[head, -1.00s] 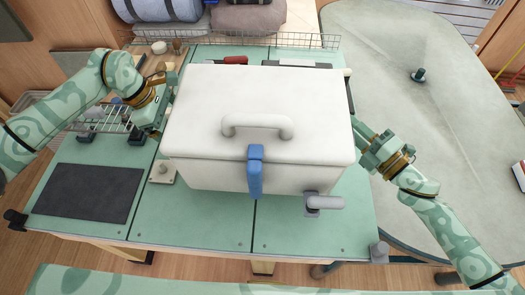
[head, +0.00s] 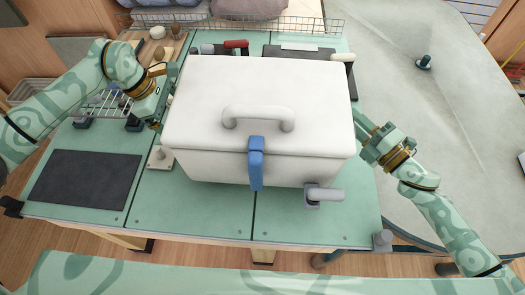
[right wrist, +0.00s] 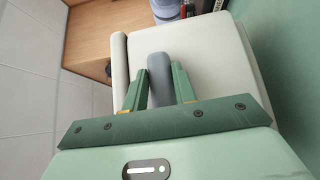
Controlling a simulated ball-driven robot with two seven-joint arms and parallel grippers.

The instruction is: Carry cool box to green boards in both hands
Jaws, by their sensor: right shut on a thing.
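The cool box (head: 200,135) is white, with a lid handle and a blue latch at the front. It appears level over the green boards (head: 200,215) of the worktop; I cannot tell whether its underside touches them. My right gripper (head: 364,150) is at the box's right side. In the right wrist view its fingers (right wrist: 159,88) are shut around a grey side handle (right wrist: 161,80) of the box (right wrist: 205,60). My left gripper (head: 158,122) is against the box's left side. Its fingertips are hidden, so its grip cannot be seen.
A dark mat (head: 86,187) lies at the worktop's left. A grey-handled fitting (head: 325,194) is at the box's front right. A pale grey table (head: 420,130) stands to the right.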

